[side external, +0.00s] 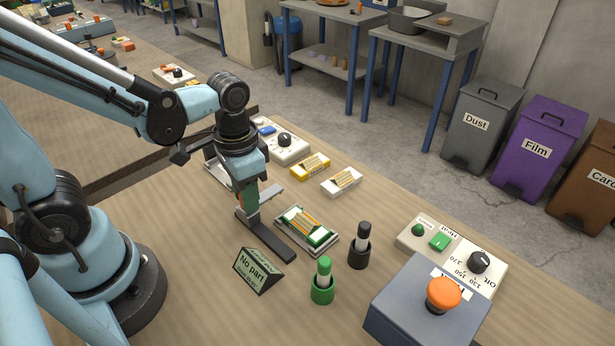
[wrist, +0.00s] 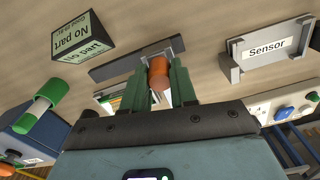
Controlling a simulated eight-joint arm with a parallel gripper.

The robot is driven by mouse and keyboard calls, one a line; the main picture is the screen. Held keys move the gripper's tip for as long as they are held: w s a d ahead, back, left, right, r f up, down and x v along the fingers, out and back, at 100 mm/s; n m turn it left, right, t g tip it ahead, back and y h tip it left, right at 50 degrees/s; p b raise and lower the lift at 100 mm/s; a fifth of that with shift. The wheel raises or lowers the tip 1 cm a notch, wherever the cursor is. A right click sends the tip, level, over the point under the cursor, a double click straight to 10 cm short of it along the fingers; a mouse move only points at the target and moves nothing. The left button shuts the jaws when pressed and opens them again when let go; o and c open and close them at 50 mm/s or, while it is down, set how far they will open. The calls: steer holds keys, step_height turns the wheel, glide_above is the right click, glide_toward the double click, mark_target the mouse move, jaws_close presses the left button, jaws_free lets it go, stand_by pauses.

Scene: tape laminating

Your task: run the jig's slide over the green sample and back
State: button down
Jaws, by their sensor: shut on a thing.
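My gripper (side external: 248,212) points down at the jig's slide, its green fingers (wrist: 160,84) closed on the slide's orange knob (wrist: 158,72). The slide sits at the far end of the jig's dark rail (side external: 268,240), and a light grey arm (side external: 271,195) reaches out beside it. The green sample (side external: 306,230) lies in a holder to the right of the rail, apart from my gripper. In the wrist view the sample is mostly hidden behind a finger.
A "No part" sign (side external: 257,271) stands left of the rail. A green marker (side external: 323,280) and a black marker (side external: 361,246) stand upright in cups nearer the front. A "Sensor" bracket (wrist: 235,74) is right in the wrist view. A control box (side external: 425,305) stands front right.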

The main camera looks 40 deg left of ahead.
steer(key=d, duration=0.9)
steer(key=c, duration=0.9)
jaws_free()
steer(key=shift+r, duration=6.05)
